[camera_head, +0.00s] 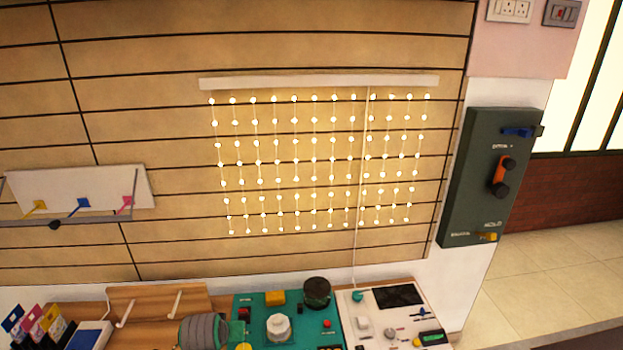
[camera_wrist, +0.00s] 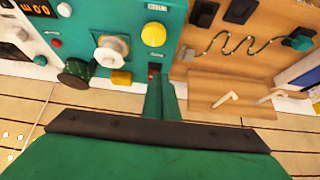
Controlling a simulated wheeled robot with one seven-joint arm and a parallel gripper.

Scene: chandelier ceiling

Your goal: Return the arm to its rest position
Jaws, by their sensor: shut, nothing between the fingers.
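My gripper (camera_wrist: 161,84) shows in the wrist view as two narrow green fingers pressed together. They reach up from a dark bar and a wide green body at the bottom edge. The fingers are shut with nothing between them. Their tips overlap the edge of a teal panel (camera_wrist: 122,20) near a small red switch; I cannot tell whether they touch it. In the head view the fingers cannot be made out. A grey ribbed rounded shape at the lower edge there may be part of my arm.
The teal panel (camera_head: 255,303) carries knobs and buttons. Beside it are a white panel (camera_head: 378,325) and a wooden board (camera_head: 150,300) with white levers. A curtain of lit bulbs (camera_head: 315,160) hangs on the slatted wall. A dark green box (camera_head: 478,205) with levers hangs right.

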